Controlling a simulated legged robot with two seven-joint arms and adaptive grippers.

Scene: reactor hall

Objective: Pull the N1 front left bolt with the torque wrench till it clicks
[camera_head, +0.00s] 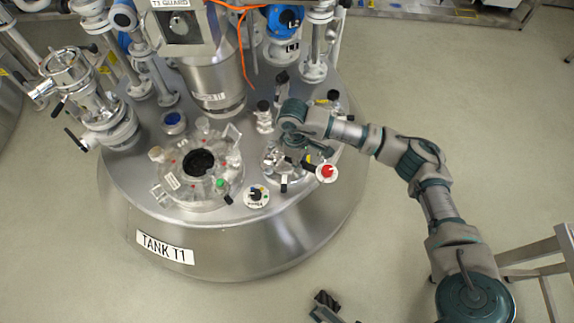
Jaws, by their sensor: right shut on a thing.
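My right arm reaches in from the right, and its gripper (297,141) is over the small round fitting (272,165) on the right of the tank lid. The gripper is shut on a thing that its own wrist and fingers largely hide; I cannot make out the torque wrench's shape. The N1 front left bolt cannot be picked out at this size, and no N1 label is readable. A dark piece of my left gripper (325,303) seems to show at the bottom edge, mostly out of frame; its opening cannot be judged.
The steel tank (240,250) is labelled TANK T1. An open clear-rimmed manway (200,165), a red knob (326,173), a black knob (256,197) and a blue valve (284,20) crowd the lid. An orange cable (243,45) hangs behind.

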